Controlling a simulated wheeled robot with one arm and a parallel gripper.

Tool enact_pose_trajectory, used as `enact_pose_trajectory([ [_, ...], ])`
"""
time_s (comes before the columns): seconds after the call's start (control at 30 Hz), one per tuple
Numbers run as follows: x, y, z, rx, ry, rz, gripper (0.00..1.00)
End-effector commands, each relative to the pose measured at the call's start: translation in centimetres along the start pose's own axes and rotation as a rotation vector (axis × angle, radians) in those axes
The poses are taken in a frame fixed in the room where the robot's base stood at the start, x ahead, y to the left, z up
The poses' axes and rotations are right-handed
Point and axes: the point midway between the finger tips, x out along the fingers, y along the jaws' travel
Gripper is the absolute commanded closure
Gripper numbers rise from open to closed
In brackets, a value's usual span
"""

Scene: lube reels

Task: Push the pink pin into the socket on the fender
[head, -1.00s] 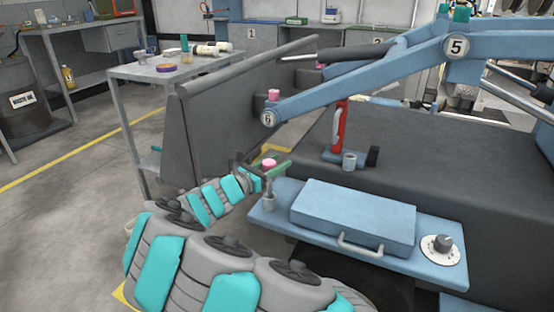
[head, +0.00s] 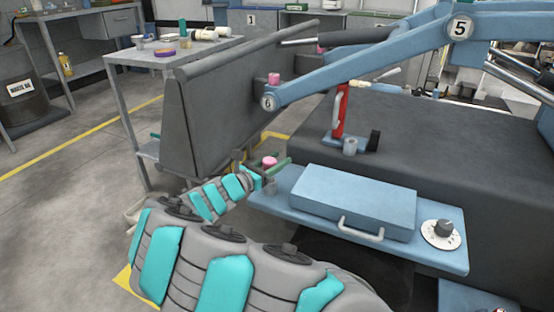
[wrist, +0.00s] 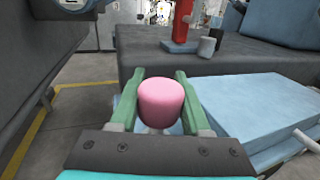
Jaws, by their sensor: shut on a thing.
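The pink pin (head: 269,161) is held upright between the green fingers of my gripper (wrist: 160,95). In the wrist view the pin (wrist: 161,103) fills the gap between the fingers. The blue fender (head: 440,255) extends to the right, and my gripper is over its left end. The grey socket (head: 270,187) at that end is mostly hidden behind my gripper and pin. I cannot tell whether the pin's lower end is inside it.
A blue box (head: 355,200) with a handle and a dial (head: 441,234) sit on the fender. A red-handled part (head: 340,112) and a grey cup (head: 350,146) stand on the dark body behind. A grey upright panel (head: 220,110) stands at back left.

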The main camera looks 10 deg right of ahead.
Motion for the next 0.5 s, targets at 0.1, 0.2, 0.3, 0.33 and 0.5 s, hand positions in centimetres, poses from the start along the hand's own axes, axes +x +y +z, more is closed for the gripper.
enact_pose_trajectory([
  [0.1,0.00,0.00,0.03,0.000,0.000,0.000,1.00],
  [0.2,0.00,0.00,0.03,0.000,0.000,0.000,0.51],
  [0.3,0.00,0.00,0.03,0.000,0.000,0.000,0.40],
  [0.33,0.00,0.00,0.03,0.000,0.000,0.000,0.36],
  [0.5,-0.01,0.00,0.03,0.000,0.000,0.000,0.18],
])
